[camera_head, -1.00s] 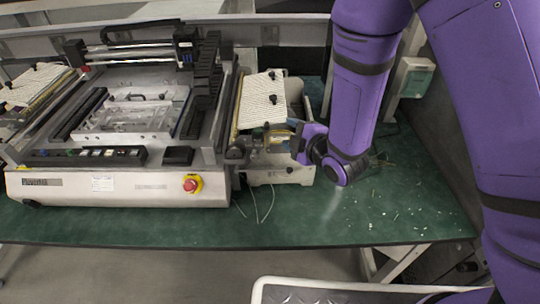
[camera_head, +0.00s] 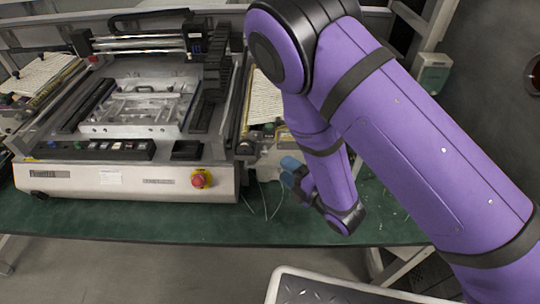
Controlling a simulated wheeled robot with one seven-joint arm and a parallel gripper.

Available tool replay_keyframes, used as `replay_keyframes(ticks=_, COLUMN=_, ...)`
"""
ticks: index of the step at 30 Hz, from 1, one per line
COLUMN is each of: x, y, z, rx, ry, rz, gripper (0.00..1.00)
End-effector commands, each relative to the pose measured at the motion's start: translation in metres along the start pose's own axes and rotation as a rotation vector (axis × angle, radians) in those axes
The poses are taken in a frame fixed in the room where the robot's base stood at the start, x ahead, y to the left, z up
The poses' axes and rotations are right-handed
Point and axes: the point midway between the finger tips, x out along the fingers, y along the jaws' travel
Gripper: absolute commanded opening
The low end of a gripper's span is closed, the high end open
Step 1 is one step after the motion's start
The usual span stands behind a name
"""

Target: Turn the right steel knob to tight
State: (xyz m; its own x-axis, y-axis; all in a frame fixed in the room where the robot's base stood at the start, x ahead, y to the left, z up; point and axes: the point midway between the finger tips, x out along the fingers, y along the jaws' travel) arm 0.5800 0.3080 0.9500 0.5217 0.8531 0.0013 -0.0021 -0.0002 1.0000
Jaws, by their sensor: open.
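The machine (camera_head: 95,182) stands on the green table at the left, with a dark knob-like part (camera_head: 246,148) at its right front corner. I cannot clearly make out whether this is the right steel knob or how tight it is. My arm hides much of the area to the right of the machine.
A red stop button (camera_head: 198,180) sits on the machine's front face. A ribbed pale panel (camera_head: 265,98) stands right of the machine, partly behind my arm. Thin wires lie on the green table (camera_head: 130,228). A pale-rimmed tray (camera_head: 330,290) is at the bottom front.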

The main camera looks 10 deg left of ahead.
Motion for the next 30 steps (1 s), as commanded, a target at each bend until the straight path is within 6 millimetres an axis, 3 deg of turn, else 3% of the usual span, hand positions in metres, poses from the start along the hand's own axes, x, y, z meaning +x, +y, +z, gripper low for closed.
replay_keyframes(ticks=6, x=0.04, y=0.001, z=-0.001, rx=0.001, ry=0.002, rz=0.003, gripper=0.52)
replay_keyframes(ticks=12, x=0.064, y=0.0, z=0.0, rx=0.001, ry=0.001, rz=0.001, gripper=0.52)
replay_keyframes(ticks=25, x=0.073, y=0.0, z=0.0, rx=0.001, ry=-0.001, rz=-0.001, gripper=0.52)
replay_keyframes(ticks=30, x=0.073, y=0.0, z=0.0, rx=0.001, ry=0.0, rz=-0.001, gripper=0.15)
